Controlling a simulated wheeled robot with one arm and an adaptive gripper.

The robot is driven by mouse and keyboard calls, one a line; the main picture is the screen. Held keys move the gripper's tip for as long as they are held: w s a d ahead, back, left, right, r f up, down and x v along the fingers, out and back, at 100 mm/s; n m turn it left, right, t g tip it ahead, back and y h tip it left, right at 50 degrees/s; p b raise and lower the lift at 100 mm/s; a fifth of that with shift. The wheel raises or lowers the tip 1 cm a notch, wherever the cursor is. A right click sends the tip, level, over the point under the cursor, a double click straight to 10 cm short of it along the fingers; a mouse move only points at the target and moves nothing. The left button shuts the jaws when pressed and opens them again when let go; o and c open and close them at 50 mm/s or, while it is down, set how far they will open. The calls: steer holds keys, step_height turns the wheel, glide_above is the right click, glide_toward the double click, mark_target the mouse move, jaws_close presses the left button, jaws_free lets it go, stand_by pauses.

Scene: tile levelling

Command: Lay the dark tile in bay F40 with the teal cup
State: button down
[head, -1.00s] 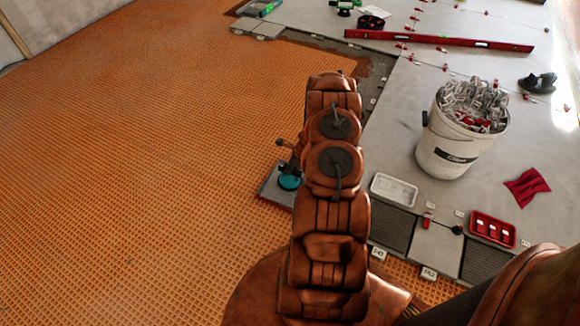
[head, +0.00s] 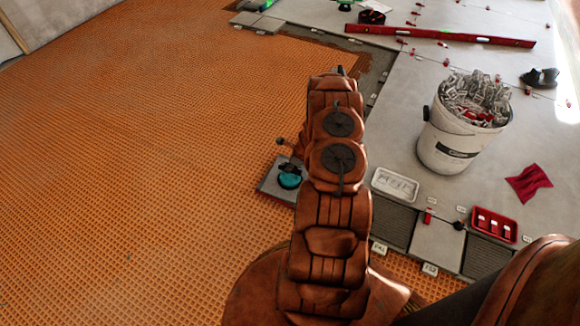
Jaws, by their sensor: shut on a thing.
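The teal cup (head: 290,181) sits on a grey tile (head: 270,189), left of my arm. The tile's left part shows; my arm hides the rest. I cannot tell whether the tile is lifted or touches the orange floor. My gripper (head: 291,167) shows only as a small dark part at the top of the teal cup, and it is shut on the cup. Its fingers are mostly hidden. No label reading F40 can be made out; that bay may be behind my arm.
Orange matting (head: 130,150) lies open on the left. On the laid grey tiles to the right are a white bucket of clips (head: 448,148), a white tray (head: 395,186), a red tray (head: 494,226), a red cloth (head: 528,182) and a long red level (head: 440,36).

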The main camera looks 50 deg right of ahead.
steer(key=shift+f, duration=0.1)
stand_by(0.3)
steer(key=c, duration=0.9)
jaws_free()
steer(key=shift+v, duration=6)
